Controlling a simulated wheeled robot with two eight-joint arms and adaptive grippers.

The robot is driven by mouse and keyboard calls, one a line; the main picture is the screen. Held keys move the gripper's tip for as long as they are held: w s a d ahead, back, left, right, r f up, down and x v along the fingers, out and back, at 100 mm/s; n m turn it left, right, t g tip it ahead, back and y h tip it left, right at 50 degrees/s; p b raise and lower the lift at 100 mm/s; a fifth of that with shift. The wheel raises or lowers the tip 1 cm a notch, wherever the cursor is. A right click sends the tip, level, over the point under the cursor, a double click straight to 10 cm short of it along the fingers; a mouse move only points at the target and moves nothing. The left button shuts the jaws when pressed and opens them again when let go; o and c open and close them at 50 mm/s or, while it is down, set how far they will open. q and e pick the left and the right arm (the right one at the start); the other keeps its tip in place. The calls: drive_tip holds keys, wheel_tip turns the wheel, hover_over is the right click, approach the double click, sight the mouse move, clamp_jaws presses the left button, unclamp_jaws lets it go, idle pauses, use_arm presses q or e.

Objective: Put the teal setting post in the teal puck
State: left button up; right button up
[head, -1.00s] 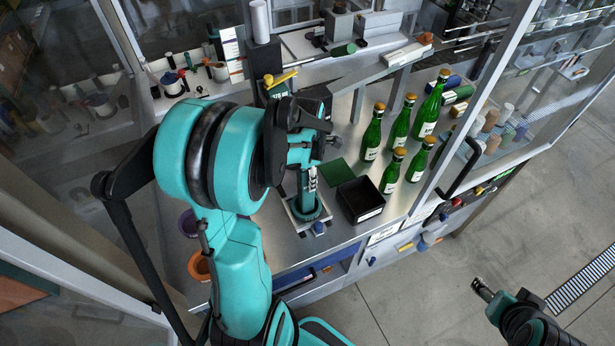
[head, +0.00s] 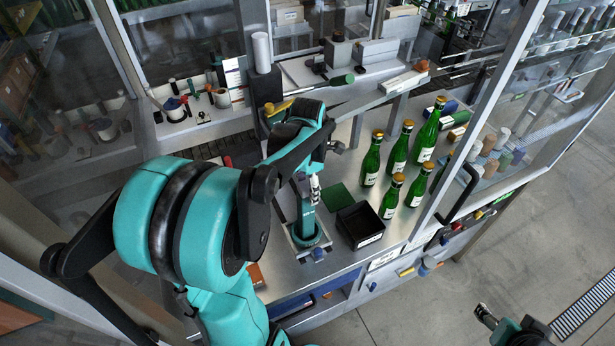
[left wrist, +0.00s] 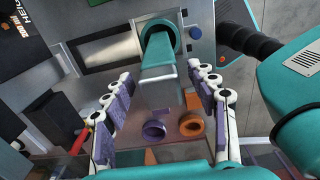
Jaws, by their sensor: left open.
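The teal setting post (head: 306,212) stands upright, its lower end inside the ring of the teal puck (head: 307,242), on a square metal plate. In the left wrist view the post (left wrist: 160,62) points toward the camera from the puck (left wrist: 174,35); its seat inside the ring is not clear. My left gripper (head: 315,188) is above the post's upper part. In the wrist view its purple-padded fingers (left wrist: 160,108) are spread on both sides of the post, with nothing between the pads touching them. My right gripper (head: 482,312) is low at the right, away from the bench.
A black bin (head: 360,225) and a green mat (head: 336,196) lie right of the post. Several green bottles (head: 397,160) stand farther right. A purple ring (left wrist: 153,131) and an orange ring (left wrist: 190,128) lie near the fingers in the wrist view. A glass-panel frame post (head: 478,120) bounds the right side.

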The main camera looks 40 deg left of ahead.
use_arm(q)
drive_tip(key=shift+r, duration=2.1)
drive_tip(key=shift+w, duration=0.1)
